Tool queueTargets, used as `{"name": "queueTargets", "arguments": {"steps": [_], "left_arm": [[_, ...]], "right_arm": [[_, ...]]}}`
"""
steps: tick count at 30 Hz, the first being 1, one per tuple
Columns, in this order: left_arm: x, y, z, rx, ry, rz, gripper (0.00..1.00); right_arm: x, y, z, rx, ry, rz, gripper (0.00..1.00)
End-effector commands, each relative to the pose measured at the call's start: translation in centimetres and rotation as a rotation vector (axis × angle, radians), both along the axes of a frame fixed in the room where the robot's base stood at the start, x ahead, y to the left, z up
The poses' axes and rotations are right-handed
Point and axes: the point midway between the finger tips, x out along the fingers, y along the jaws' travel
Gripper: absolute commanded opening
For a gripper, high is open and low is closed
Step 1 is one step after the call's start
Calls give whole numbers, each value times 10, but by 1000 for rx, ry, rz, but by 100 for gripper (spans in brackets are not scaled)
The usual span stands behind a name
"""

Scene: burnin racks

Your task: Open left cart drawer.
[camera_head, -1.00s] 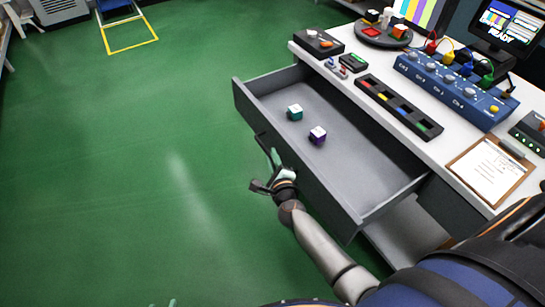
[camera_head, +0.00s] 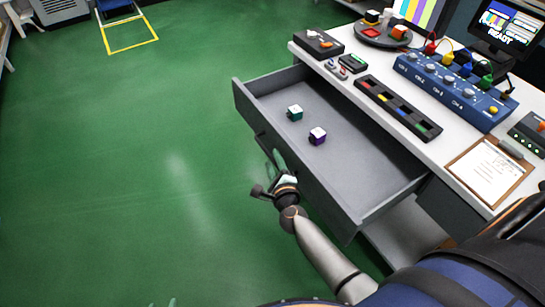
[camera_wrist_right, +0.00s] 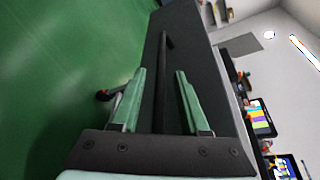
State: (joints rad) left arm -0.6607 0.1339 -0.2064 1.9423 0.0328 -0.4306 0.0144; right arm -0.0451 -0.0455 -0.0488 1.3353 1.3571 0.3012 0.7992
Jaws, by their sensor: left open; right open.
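The cart drawer (camera_head: 205,100) is not bare there; its grey front panel (camera_head: 300,170) shows the drawer pulled well out from the white-topped cart. Inside it lie a teal-sided cube (camera_head: 295,113) and a purple-sided cube (camera_head: 318,136). My right gripper (camera_head: 273,170) is open at the outside of the drawer front. In the right wrist view, the dark bar handle (camera_wrist_right: 161,85) runs between the two green fingers of this gripper (camera_wrist_right: 161,85), apart from both. Only the fingertips of my left gripper (camera_head: 163,303) show at the bottom edge.
The cart top (camera_head: 455,150) holds a blue channel box (camera_head: 455,90), a slotted black tray (camera_head: 398,107), a clipboard (camera_head: 490,170) and a monitor (camera_head: 505,25). Green floor left of the drawer is clear up to a yellow floor frame (camera_head: 130,48).

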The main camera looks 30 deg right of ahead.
Motion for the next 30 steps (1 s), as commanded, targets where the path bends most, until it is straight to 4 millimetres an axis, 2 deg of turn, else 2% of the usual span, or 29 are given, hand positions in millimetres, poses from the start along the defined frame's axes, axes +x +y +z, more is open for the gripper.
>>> {"name": "queueTargets", "arguments": {"steps": [2,6,12,30], "left_arm": [[-1,2,7,1,-4,4,50],[-7,9,5,11,9,14,50],[-9,13,4,16,9,21,50],[-9,12,5,14,9,21,50]], "right_arm": [[-14,4,5,0,3,1,45],[-35,8,10,1,3,-1,45],[-53,14,13,0,1,1,45],[-56,14,13,-3,1,2,45]]}}
